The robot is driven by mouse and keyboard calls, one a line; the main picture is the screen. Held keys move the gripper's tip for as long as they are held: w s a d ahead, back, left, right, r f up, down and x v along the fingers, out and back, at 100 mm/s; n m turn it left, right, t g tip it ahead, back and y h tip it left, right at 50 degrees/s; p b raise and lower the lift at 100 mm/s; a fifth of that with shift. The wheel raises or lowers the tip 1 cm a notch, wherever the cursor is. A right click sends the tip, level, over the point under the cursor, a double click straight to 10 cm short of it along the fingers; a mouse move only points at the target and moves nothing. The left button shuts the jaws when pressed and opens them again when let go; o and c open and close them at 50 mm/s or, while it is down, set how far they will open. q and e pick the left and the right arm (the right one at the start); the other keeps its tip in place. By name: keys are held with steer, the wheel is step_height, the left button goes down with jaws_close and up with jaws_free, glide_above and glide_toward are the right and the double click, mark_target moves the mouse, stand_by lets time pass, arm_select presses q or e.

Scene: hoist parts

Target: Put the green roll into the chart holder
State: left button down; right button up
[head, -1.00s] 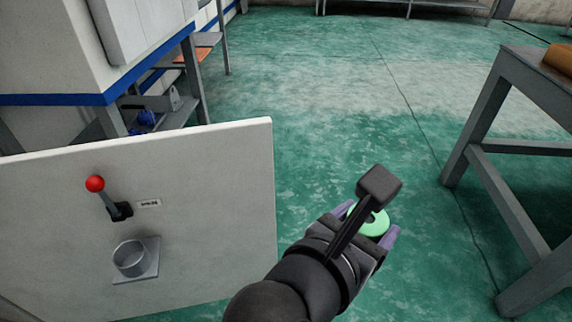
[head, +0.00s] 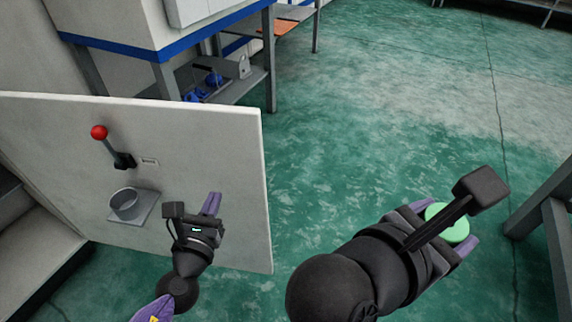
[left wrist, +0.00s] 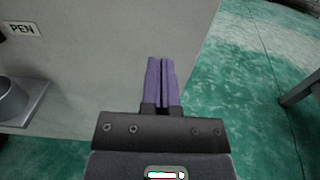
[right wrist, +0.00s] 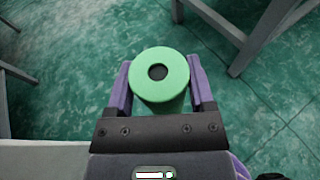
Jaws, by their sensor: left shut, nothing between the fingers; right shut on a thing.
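The green roll (head: 449,224) is held in my right gripper (head: 452,233), out over the floor at the right of the head view. In the right wrist view the roll (right wrist: 160,92) stands between the purple fingers, its round end with a dark centre hole facing the camera. The chart holder is probably the grey round cup (head: 127,204) on a small plate on the white panel; its open mouth tilts up. Part of it shows at the left edge of the left wrist view (left wrist: 12,98). My left gripper (head: 211,204) is shut and empty, in front of the panel, right of the cup.
The white panel (head: 215,135) carries a lever with a red knob (head: 99,132) above the cup, beside a small label. A grey shelf frame (head: 232,88) stands behind it. A table leg (head: 545,200) is at the far right. Green floor between is clear.

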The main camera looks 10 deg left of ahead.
mark_target(229, 163)
arm_select(q)
steer(key=w+b, duration=0.1)
steer(key=w, duration=0.6)
steer(key=shift+w+d+f, duration=0.1)
steer(key=shift+w+d, duration=0.05)
steer(key=shift+w, duration=0.4)
